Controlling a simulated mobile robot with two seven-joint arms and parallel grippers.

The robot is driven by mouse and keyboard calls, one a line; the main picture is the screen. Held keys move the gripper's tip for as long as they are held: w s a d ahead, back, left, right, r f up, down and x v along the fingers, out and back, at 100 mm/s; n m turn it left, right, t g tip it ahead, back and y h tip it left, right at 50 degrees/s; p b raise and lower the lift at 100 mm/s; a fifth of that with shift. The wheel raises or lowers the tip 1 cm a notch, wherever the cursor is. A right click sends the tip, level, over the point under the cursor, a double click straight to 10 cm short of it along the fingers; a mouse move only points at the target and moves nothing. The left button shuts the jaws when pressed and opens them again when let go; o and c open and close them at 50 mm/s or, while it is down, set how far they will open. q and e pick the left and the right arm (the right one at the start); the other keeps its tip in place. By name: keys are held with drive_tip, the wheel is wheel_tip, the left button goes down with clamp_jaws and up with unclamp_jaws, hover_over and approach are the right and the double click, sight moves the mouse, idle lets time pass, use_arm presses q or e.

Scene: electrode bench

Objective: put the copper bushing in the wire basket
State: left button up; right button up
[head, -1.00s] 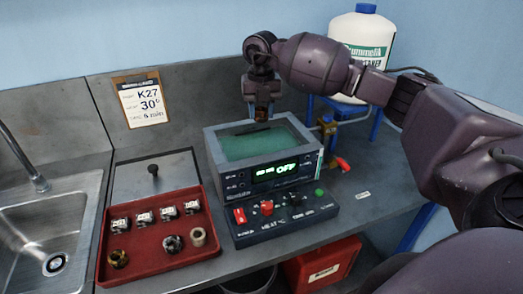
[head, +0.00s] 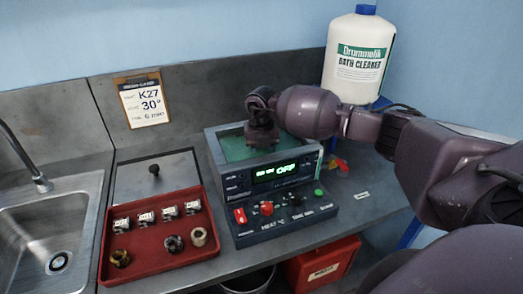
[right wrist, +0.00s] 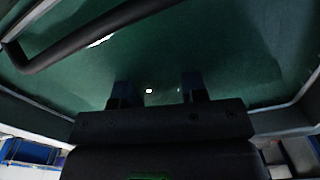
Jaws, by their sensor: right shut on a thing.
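My right gripper (head: 262,148) reaches down into the open bath of the cleaner unit (head: 262,172). Its fingertips are hidden in the head view. In the right wrist view the two fingers (right wrist: 158,92) stand apart over the green liquid (right wrist: 225,55). The copper bushing is hidden now; a brownish piece showed between the jaws in the earlier head view. The wire basket is not clearly seen. A dark bent rod (right wrist: 100,36) crosses the bath at upper left in the wrist view; I cannot tell whether it belongs to the basket. My left gripper is out of view.
A red tray (head: 152,262) left of the unit holds several labelled pieces and three ring-shaped parts. A grey lid with a knob (head: 154,171) lies behind it. A sink (head: 45,225) is at far left. A large white bottle (head: 357,60) stands behind right.

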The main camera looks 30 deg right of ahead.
sight(262, 151)
idle(0.3)
drive_tip(key=o, duration=0.7)
drive_tip(key=shift+f, duration=0.1)
drive_tip(key=o, duration=0.4)
drive_tip(key=shift+c, duration=0.2)
drive_tip(key=shift+r, duration=0.3)
wheel_tip(262, 151, up, 12)
drive_tip(key=b, duration=0.1)
drive_tip(key=shift+f, duration=0.1)
